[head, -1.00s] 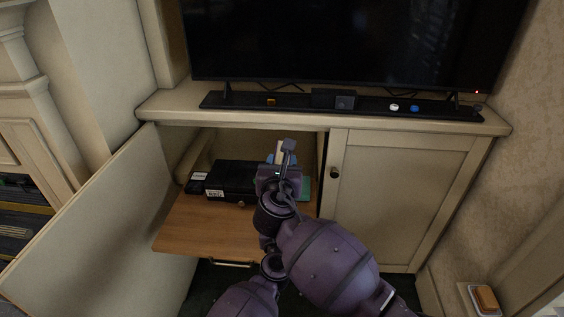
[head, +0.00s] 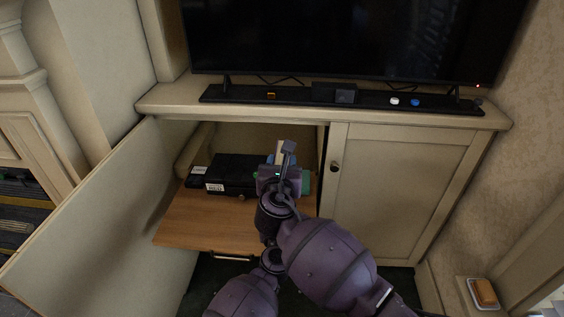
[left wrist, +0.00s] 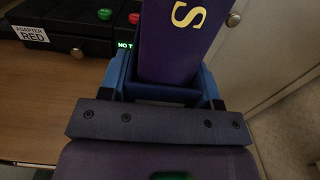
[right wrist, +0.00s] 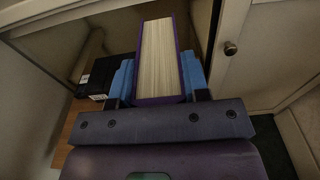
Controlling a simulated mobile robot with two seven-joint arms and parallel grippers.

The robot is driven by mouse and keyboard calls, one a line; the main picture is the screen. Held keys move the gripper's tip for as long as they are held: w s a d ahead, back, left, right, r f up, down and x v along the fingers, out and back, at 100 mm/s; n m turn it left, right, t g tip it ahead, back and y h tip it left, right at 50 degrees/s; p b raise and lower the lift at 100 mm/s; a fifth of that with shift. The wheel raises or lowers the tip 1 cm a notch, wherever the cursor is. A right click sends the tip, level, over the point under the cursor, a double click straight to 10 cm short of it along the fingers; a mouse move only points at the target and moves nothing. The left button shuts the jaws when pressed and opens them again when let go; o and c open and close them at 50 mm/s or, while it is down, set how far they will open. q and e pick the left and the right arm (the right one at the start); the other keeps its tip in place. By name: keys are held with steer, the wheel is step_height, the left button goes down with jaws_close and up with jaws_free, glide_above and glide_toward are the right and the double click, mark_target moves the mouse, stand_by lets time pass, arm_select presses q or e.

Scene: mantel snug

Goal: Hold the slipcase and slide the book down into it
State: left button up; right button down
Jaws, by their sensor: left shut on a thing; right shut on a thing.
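The blue slipcase (left wrist: 114,78) is between the fingers of my left gripper (left wrist: 160,100), which is shut on it. The purple book (left wrist: 172,45), with a yellow letter on its cover, stands up from between the slipcase walls; how deep it sits is hidden. My right gripper (right wrist: 158,100) is shut on the book. In the head view the book (head: 279,148) shows beside a gripper finger; my arms cover most of both things.
A black box (head: 232,172) with a label stands on the wooden shelf (head: 195,222) at left. The open cabinet door (head: 90,210) is at left, the closed door (head: 395,195) at right. The shelf's front left is clear.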

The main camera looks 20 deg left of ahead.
steer(key=shift+f, duration=0.1)
steer(key=c, duration=0.5)
jaws_free()
steer(key=shift+f, duration=0.1)
steer(key=shift+f, duration=0.1)
steer(key=shift+s, duration=0.15)
arm_select(q)
steer(key=shift+r, duration=0.1)
arm_select(e)
steer(key=v, duration=1.1)
steer(key=shift+s+d+r, duration=0.15)
steer(key=shift+s+r, duration=0.1)
steer(key=shift+s, duration=0.05)
